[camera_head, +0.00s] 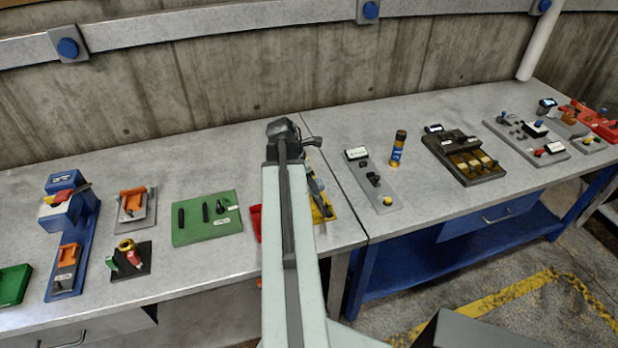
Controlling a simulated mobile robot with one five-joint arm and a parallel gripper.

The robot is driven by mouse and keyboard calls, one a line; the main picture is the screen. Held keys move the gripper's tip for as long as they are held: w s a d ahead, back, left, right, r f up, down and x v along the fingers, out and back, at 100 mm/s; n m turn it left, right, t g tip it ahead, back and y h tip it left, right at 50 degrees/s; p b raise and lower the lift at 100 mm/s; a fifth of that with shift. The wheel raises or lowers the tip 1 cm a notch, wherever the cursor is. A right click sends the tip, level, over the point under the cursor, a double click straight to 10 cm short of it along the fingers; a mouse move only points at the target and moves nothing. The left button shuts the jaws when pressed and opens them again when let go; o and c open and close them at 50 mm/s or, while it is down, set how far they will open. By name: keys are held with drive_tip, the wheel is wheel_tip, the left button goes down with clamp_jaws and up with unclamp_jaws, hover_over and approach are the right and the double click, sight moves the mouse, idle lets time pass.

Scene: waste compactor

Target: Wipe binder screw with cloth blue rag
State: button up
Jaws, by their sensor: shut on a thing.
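My arm reaches up through the middle of the view and ends in a dark wrist (283,130) over the bench. My gripper is mostly hidden behind the arm, and its fingertips do not show clearly. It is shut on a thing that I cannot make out. No blue rag can be clearly seen. I cannot tell for sure which item is the binder screw. A yellow tray (324,207) and a red part (255,222) show partly on either side of the arm, and grey-dark items lie over the tray.
Left of the arm are a green board (205,233), a black holder (131,266) and a blue stand (62,285). To the right are a grey plate (383,199), a blue-yellow can (398,148) and a dark tray (480,179). Bare bench shows between them; a concrete wall stands behind.

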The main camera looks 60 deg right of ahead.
drive_tip(key=shift+s+a, duration=0.5)
drive_tip(key=shift+a, duration=0.05)
drive_tip(key=shift+d, duration=0.1)
wheel_tip(320, 180, up, 6)
drive_tip(key=p, duration=0.6)
drive_tip(key=shift+r, duration=0.1)
wheel_tip(320, 180, up, 3)
drive_tip(key=p, duration=0.3)
